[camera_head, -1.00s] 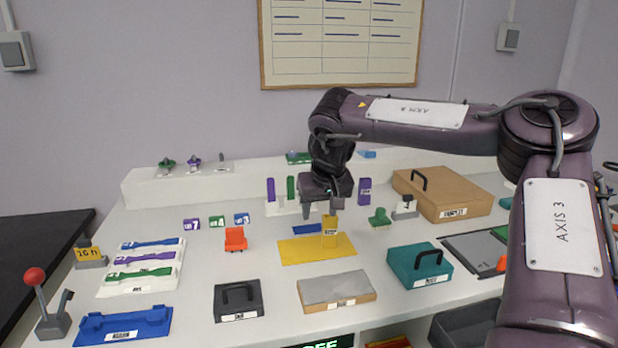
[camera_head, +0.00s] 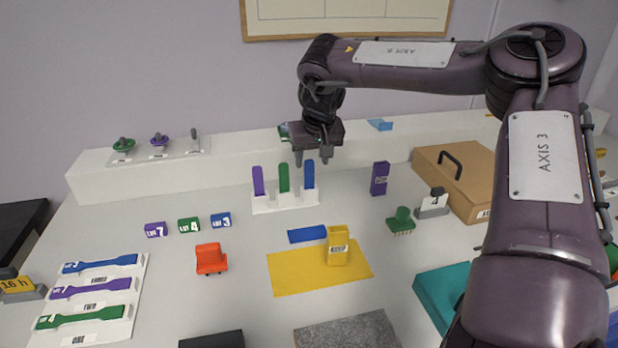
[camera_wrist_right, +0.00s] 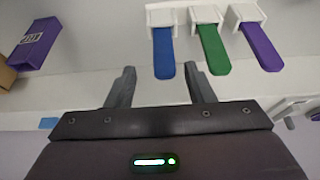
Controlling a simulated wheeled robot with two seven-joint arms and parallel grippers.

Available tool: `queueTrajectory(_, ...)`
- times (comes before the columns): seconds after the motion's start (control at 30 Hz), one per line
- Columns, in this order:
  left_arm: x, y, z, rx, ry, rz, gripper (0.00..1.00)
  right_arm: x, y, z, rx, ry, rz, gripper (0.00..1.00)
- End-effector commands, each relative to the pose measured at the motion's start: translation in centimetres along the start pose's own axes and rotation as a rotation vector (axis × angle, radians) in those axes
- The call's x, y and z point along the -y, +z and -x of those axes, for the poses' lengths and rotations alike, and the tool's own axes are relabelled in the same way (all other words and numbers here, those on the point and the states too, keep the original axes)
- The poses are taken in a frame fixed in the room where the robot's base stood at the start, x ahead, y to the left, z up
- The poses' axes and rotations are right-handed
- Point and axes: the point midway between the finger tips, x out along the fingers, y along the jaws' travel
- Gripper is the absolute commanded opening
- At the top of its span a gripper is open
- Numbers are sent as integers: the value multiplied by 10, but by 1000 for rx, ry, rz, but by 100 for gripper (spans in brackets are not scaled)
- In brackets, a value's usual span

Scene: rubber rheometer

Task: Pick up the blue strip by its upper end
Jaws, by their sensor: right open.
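The blue strip (camera_head: 309,174) stands upright in the right-hand slot of a white rack (camera_head: 286,205), beside a green strip (camera_head: 284,178) and a purple strip (camera_head: 258,181). My right gripper (camera_head: 312,158) is open and empty just above the blue strip's upper end. In the right wrist view the rack appears upside down, and the blue strip (camera_wrist_right: 163,52) has its upper end between the two fingertips of my right gripper (camera_wrist_right: 159,74). The green strip (camera_wrist_right: 213,50) is just right of the right-hand finger there. My left gripper is not in view.
A purple block (camera_head: 379,179) stands right of the rack. In front are a yellow mat (camera_head: 320,275) with a yellow block (camera_head: 338,246) and a blue bar (camera_head: 307,234). Small lot blocks (camera_head: 189,225) lie to the left. A white ledge (camera_head: 230,165) runs behind.

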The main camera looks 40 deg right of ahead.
Motion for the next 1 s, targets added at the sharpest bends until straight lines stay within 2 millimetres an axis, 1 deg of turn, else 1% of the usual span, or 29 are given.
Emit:
queueTrajectory(0.2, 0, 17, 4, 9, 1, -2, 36, 6, 0, -31, 3, 2, 0, 48)
queueTrajectory(0.3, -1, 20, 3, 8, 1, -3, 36, 5, 0, -43, 1, 2, 0, 48)
queueTrajectory(0.4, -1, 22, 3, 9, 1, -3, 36, 5, 0, -49, 0, 1, 0, 48)
queueTrajectory(0.6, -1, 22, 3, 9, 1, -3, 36, 6, 0, -49, -1, 0, 0, 48)
queueTrajectory(0.67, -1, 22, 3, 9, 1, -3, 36, 6, 0, -49, -1, 0, 0, 42)
queueTrajectory(0.9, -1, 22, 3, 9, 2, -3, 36, 6, 0, -49, -1, 0, 0, 10)
queueTrajectory(0.97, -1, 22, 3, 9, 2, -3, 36, 6, 0, -49, -1, 0, 0, 2)
queueTrajectory(1.0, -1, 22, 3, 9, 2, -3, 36, 6, 0, -49, -1, 0, 0, 1)
